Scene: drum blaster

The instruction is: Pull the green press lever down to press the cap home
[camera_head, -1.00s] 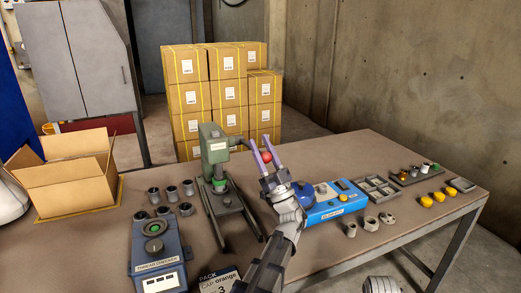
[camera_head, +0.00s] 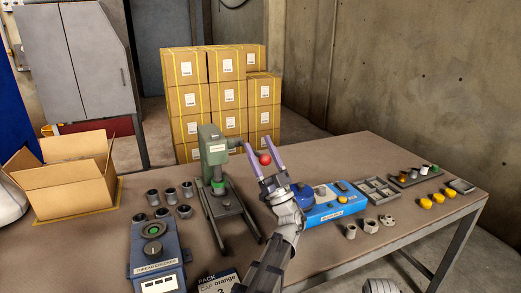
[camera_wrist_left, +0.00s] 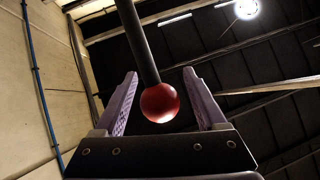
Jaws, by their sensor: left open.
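The green press (camera_head: 213,150) stands on the table with its base rails toward me. Its lever is a dark rod that ends in a red ball knob (camera_head: 265,159), raised to the right of the press head. My left gripper (camera_head: 262,147) is open, with its purple fingers on either side of the knob. In the left wrist view the red knob (camera_wrist_left: 160,103) hangs between the spread fingers, with a gap visible on both sides. A green part (camera_head: 218,187) sits under the press ram; I cannot tell how the cap is seated. My right gripper is not in view.
A blue device (camera_head: 336,206) is right of my left wrist. A thread checker (camera_head: 157,255) and several grey cups (camera_head: 170,195) are left of the press. An open carton (camera_head: 70,185) is far left. Grey trays (camera_head: 376,188) and yellow caps (camera_head: 438,197) lie right.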

